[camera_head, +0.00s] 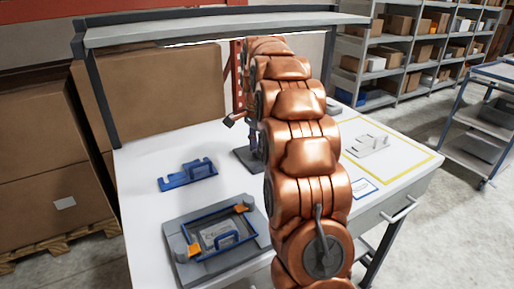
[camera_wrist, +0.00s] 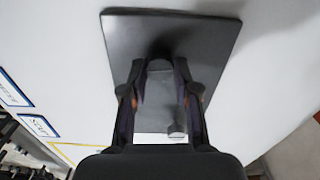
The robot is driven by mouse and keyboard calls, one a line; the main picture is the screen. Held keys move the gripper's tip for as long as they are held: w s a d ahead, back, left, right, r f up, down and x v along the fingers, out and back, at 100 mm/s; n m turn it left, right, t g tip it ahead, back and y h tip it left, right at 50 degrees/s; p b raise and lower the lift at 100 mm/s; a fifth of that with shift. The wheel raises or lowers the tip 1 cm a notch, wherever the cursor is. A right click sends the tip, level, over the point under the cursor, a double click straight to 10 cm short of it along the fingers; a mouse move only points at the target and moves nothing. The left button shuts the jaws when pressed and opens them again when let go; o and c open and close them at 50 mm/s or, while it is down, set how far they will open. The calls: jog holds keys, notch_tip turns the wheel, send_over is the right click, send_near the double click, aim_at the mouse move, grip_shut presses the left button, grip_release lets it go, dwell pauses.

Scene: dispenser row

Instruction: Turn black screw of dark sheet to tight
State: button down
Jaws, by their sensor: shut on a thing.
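The dark sheet (camera_wrist: 205,35) is a flat dark grey plate on the white table, filling the upper middle of the wrist view. In the head view, part of the dark sheet (camera_head: 245,160) shows left of my arm. My gripper (camera_wrist: 159,70) is over the sheet, its two fingers closed in on the black screw (camera_wrist: 160,64) between their tips. The screw is mostly hidden by the fingers and by dark shading, so its turn angle cannot be read. In the head view my arm covers most of the gripper and the screw.
A blue bracket (camera_head: 188,174) and a grey tray (camera_head: 190,268) with blue and orange parts are on the table's left. A pale fixture (camera_head: 367,145) lies inside a yellow outline at right. An overhead shelf (camera_head: 150,34) spans the table's back.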

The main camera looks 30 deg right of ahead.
jog(key=shift+w+r+m, duration=0.1)
jog(key=shift+r+m, duration=0.15)
jog(key=shift+m, duration=0.35)
jog(key=c, duration=1.1)
grip_release()
jog(key=shift+a, duration=0.1)
jog(key=shift+o, duration=1.3)
jog(key=shift+f, duration=0.15)
notch_tip(320, 180, up, 7)
jog(key=shift+f, duration=0.15)
jog(key=shift+r, duration=0.4)
